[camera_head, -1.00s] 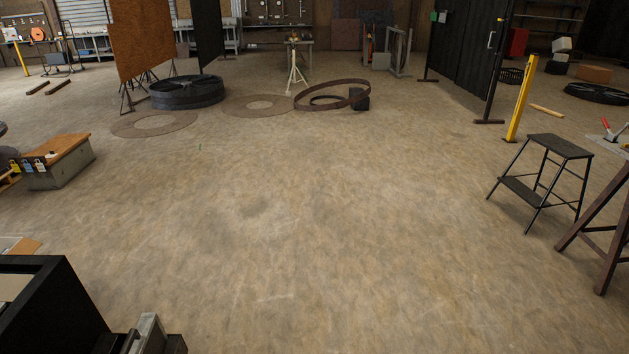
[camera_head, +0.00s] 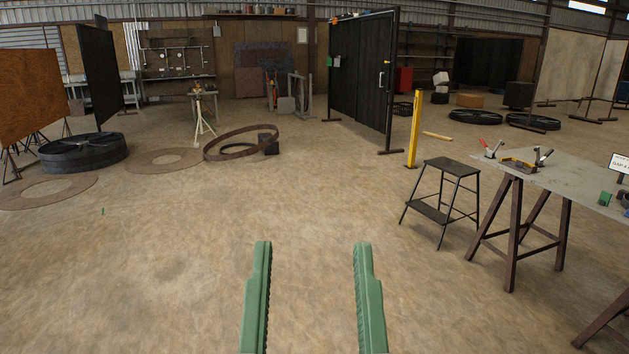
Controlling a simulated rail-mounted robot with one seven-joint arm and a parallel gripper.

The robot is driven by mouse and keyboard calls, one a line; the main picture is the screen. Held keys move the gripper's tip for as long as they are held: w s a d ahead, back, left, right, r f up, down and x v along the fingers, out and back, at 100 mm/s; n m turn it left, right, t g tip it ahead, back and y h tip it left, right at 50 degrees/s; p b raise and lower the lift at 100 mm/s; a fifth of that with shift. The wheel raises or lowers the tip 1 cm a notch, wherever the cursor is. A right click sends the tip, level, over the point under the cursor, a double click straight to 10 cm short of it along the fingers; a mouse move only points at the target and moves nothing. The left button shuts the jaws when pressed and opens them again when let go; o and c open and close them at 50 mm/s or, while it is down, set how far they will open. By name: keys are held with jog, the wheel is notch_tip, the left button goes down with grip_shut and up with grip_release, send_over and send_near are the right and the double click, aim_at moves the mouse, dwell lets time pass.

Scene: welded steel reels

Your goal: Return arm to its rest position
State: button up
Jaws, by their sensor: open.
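My gripper (camera_head: 312,250) shows at the bottom middle of the head view. Its two green fingers point forward, wide apart and roughly parallel. Nothing is between them, only bare floor behind. The wrist and the rest of my arm are out of the frame.
A black step stool (camera_head: 441,195) and a trestle table (camera_head: 560,178) with clamps stand on the right. A yellow post (camera_head: 414,130) is behind the stool. A rusty ring (camera_head: 215,152) leans at the back left, near a black reel (camera_head: 85,153). The middle floor is clear.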

notch_tip(320, 180, up, 40)
jog(key=s+p, duration=0.1)
jog(key=p, duration=3.7)
jog(key=shift+s+f+t, duration=0.15)
jog(key=shift+f+t, duration=0.05)
jog(key=shift+t, duration=0.1)
jog(key=shift+d+f, duration=0.1)
jog(key=shift+c, duration=0.4)
